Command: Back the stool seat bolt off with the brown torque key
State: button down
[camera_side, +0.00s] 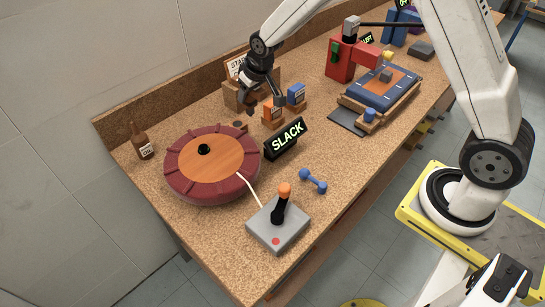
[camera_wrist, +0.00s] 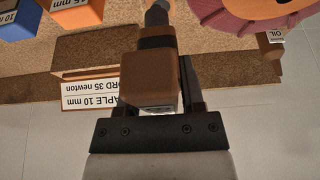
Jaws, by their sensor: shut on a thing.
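The stool seat (camera_side: 182,184) is a round maroon pad with an orange-brown wooden disc on the left of the bench. A dark bolt (camera_side: 204,149) stands at the disc's middle. My gripper (camera_side: 252,101) is above the bench, behind and right of the seat, apart from it. In the wrist view my gripper (camera_wrist: 155,105) is shut on the brown torque key (camera_wrist: 148,80), a brown block with a dark collar and grey tip. Part of the seat (camera_wrist: 225,14) shows at the upper right there. The key is hard to make out in the side view.
An orange key (camera_side: 272,116) and a blue key (camera_side: 296,96) stand right of my gripper. A lit SLACK sign (camera_side: 285,139) stands beside the seat. A grey lever box (camera_side: 278,236), blue dumbbell shape (camera_side: 313,181) and brown oil bottle (camera_side: 141,143) are nearby. A labelled board (camera_wrist: 90,92) lies behind.

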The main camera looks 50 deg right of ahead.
jog(key=s+r, duration=0.3)
jog(key=s, duration=0.4)
jog(key=shift+s+r, duration=0.25)
jog(key=shift+s, duration=0.1)
jog(key=shift+d, duration=0.1)
jog(key=c, duration=0.7)
grip_release()
jog(key=shift+c, duration=0.2)
grip_shut()
jog(key=shift+c, duration=1.7)
grip_release()
grip_shut()
